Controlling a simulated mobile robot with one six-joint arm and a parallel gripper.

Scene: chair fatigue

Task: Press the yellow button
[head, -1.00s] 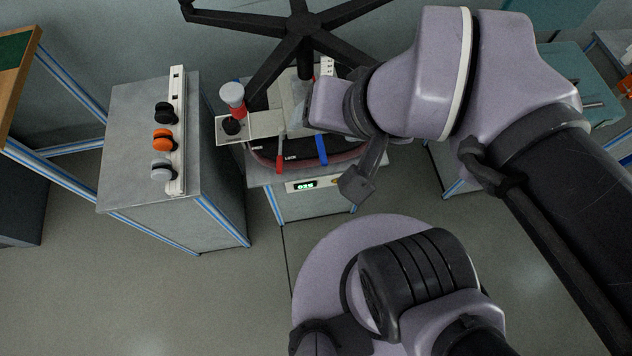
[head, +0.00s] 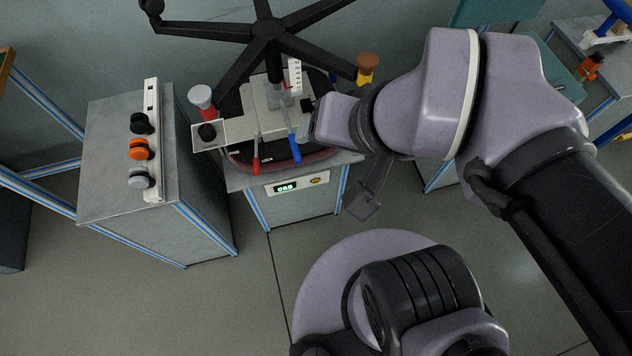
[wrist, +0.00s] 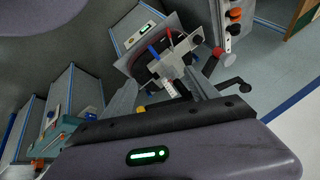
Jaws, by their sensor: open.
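A small yellow button (head: 319,179) sits on the pale front panel of the middle bench, right of a lit green display (head: 286,188).
The left cabinet (head: 105,165) has black, orange and grey knobs. Open floor lies in front.

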